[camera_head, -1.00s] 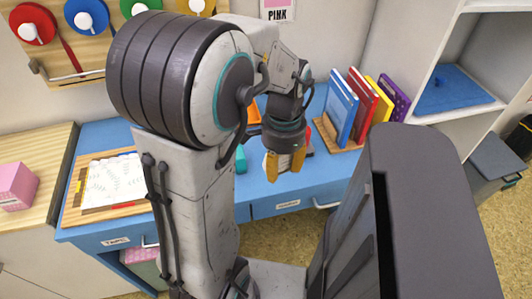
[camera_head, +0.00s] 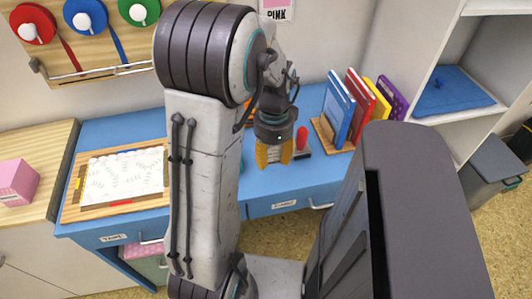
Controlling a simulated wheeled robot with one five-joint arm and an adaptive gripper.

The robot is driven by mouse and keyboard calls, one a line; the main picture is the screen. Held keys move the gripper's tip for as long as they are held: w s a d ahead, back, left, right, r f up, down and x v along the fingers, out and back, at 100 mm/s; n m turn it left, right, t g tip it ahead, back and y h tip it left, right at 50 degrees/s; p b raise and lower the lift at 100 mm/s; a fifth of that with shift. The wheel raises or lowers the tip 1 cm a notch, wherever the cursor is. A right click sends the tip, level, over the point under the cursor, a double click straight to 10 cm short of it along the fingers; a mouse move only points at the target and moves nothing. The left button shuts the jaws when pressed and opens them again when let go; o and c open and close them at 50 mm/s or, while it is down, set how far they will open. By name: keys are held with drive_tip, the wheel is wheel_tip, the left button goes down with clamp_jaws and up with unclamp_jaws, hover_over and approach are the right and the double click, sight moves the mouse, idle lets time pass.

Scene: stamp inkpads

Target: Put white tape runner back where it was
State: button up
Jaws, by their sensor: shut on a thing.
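My gripper (camera_head: 274,156) hangs above the blue desk (camera_head: 215,194), near its front middle, with its yellow fingers pointing down. It is shut on a small pale thing, seemingly the white tape runner, which the fingers mostly hide. I cannot make out its shape or whether it touches the desk. No other white tape runner shows clearly.
A red-handled stamp (camera_head: 302,138) stands just right of my gripper. Books in a wooden rack (camera_head: 328,135) stand further right. A wooden tray (camera_head: 102,212) with a white patterned sheet lies at left. My arm hides part of the desk.

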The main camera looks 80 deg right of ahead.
drive_tip(key=w+d+f+p, duration=0.1)
drive_tip(key=d, duration=0.1)
drive_tip(key=d+f+p, duration=0.1)
drive_tip(key=d, duration=0.1)
drive_tip(key=w+d+f+p, duration=0.1)
drive_tip(key=d+f, duration=0.1)
drive_tip(key=shift+w+d+f, duration=0.1)
drive_tip(key=shift+w+d, duration=0.15)
drive_tip(key=shift+w, duration=0.1)
drive_tip(key=shift+f+p, duration=0.7)
drive_tip(key=shift+p, duration=0.1)
drive_tip(key=shift+f, duration=1.35)
drive_tip(key=shift+f, duration=0.1)
drive_tip(key=o, duration=1.1)
